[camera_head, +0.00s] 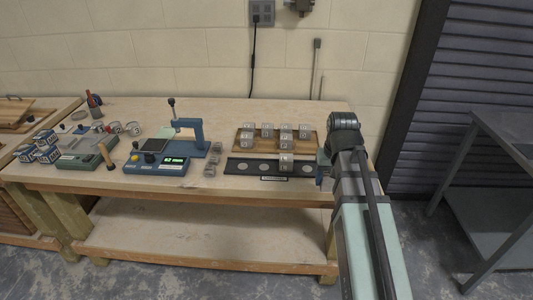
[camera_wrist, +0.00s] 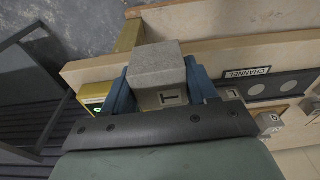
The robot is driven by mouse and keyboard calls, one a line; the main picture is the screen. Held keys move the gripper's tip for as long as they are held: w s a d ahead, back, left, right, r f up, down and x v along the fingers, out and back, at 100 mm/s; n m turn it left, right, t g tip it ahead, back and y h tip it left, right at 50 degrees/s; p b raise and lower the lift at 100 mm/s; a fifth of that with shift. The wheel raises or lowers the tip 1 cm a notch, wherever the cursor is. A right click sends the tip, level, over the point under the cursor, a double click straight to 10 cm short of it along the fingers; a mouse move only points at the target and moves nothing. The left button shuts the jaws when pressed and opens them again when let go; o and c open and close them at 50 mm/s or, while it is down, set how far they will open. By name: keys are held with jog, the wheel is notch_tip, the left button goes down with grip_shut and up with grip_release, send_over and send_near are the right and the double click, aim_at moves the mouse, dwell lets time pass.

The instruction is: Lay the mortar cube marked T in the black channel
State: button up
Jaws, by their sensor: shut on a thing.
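My gripper (camera_wrist: 160,85) is shut on a grey mortar cube marked T (camera_wrist: 158,66), its blue fingers on either side of it. In the head view my gripper (camera_head: 323,172) is at the right end of the black channel (camera_head: 251,167), and the held cube cannot be made out. The channel (camera_wrist: 303,80) also shows in the wrist view, to the right of the held cube, with pale round spots. Another cube (camera_head: 286,158) stands in the channel, right of its middle; in the wrist view this cube (camera_wrist: 233,94) is partly hidden by a finger.
A wooden tray (camera_head: 238,149) with several marked cubes stands behind the channel. A scale-like unit (camera_head: 85,154) stands further left. The channel's left part is bare.

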jog(key=w+a+r+n+g+y, duration=0.1)
jog(key=w+a+r+n, duration=0.2)
jog(key=w+a+n, duration=0.6)
jog(key=w+a+r+n, duration=0.2)
jog(key=w+a+n, duration=0.5)
jog(key=a, duration=0.5)
jog(key=shift+n, duration=0.8)
jog(key=shift+s+d+f, duration=0.1)
jog(key=shift+s+f, duration=0.1)
jog(key=shift+f, duration=2.25)
jog(key=shift+s+f, duration=0.15)
jog(key=shift+f, duration=2.3)
jog(key=shift+f, duration=0.6)
jog(key=o, duration=1.2)
jog(key=shift+o, duration=0.2)
notch_tip(320, 180, up, 13)
jog(key=d, duration=0.1)
jog(key=shift+d, duration=0.25)
